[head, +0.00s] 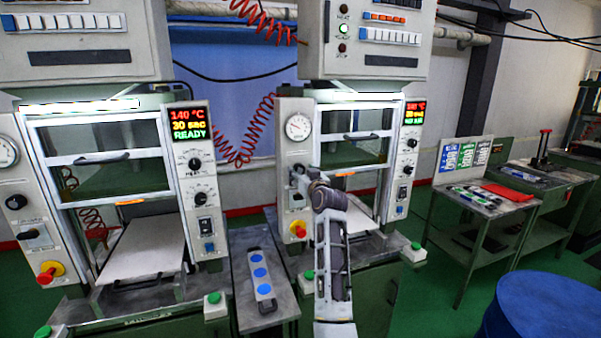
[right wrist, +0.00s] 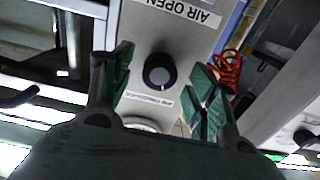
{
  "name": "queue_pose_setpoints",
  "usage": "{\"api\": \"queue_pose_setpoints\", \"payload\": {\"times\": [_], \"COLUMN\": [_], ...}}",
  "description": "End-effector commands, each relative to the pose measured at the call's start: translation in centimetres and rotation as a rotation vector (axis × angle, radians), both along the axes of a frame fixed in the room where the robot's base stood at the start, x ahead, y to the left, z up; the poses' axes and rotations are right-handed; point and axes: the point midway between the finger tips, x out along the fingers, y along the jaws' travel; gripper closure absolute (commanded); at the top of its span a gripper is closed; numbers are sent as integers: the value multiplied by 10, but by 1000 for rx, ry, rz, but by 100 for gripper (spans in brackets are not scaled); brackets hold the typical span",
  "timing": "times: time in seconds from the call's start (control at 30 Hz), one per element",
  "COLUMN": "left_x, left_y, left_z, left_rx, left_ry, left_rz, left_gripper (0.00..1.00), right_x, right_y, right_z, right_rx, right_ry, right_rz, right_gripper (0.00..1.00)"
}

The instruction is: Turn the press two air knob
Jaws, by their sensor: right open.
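The second press (head: 362,105) stands right of centre in the head view, with a pressure gauge (head: 298,127) and a red-and-yellow stop button (head: 298,229) on its left panel. My right gripper (head: 299,181) is in front of that panel, between gauge and stop button, and largely hides the air knob there. In the right wrist view the black round knob (right wrist: 159,71) lies below an upside-down "AIR OPEN" label. My open right gripper (right wrist: 163,88) has a green-padded finger on each side of it, with gaps. Whether the fingertips reach the knob's depth is unclear. My left gripper is out of view.
The first press (head: 100,130) stands at the left, its screen reading 140 °C, 30 sec, READY. A narrow table with a blue-dotted plate (head: 260,277) lies between the presses. Red coiled hoses (right wrist: 227,70) hang nearby. A blue drum (head: 545,306) stands front right.

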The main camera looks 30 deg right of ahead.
Motion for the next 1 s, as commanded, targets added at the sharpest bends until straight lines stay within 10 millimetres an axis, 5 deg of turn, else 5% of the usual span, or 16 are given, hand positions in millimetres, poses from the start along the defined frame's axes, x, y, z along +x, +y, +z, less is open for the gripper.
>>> {"api": "queue_pose_setpoints", "payload": {"times": [0.67, 1.0], "left_x": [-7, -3], "left_y": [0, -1], "left_z": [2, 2], "left_rx": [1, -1], "left_ry": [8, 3], "left_rz": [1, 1], "left_gripper": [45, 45], "right_x": [17, 17], "right_y": [-4, -4], "right_z": [0, 0], "right_rx": [1, 0], "right_ry": [-1, 0], "right_rz": [0, 0], "right_gripper": [42, 85]}}
